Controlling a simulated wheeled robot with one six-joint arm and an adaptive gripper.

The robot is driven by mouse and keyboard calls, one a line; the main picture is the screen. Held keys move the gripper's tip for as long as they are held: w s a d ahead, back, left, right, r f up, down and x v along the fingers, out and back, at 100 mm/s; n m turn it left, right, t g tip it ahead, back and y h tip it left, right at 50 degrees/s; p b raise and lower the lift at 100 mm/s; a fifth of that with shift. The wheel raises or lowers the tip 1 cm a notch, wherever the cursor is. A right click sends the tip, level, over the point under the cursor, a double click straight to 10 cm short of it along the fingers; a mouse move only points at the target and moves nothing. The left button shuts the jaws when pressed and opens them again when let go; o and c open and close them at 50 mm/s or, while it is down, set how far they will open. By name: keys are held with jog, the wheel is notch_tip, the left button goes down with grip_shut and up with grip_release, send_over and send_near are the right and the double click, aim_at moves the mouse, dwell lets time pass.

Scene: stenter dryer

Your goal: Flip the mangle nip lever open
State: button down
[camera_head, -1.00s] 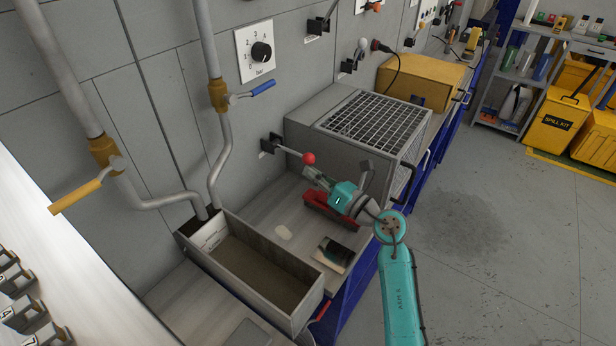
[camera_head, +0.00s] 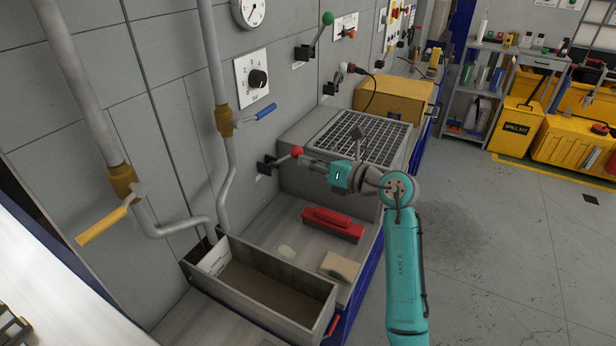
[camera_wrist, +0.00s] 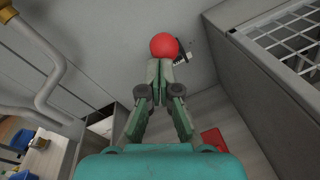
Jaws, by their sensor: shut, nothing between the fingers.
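A lever with a red ball knob (camera_head: 297,151) sticks out from a dark bracket on the grey wall panel, its rod sloping up toward the knob. I cannot read its label. My gripper (camera_head: 303,161) is shut and empty, with its fingertips just beside and below the knob. In the wrist view the red knob (camera_wrist: 164,46) sits right at the tips of my closed fingers (camera_wrist: 158,64); whether they touch it I cannot tell. The knob hides most of the lever's rod and bracket there.
A grilled grey box (camera_head: 300,128) stands close behind my gripper. A red brush-like block (camera_head: 333,223) and an open trough (camera_head: 325,287) are below.

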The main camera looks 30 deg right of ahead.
jog(key=w+a+r, duration=0.3)
jog(key=w+r, duration=0.1)
jog(key=r, duration=0.1)
jog(key=shift+w+r, duration=0.15)
jog(key=shift+r, duration=0.25)
jog(key=shift+a+r, duration=0.15)
dwell(0.4)
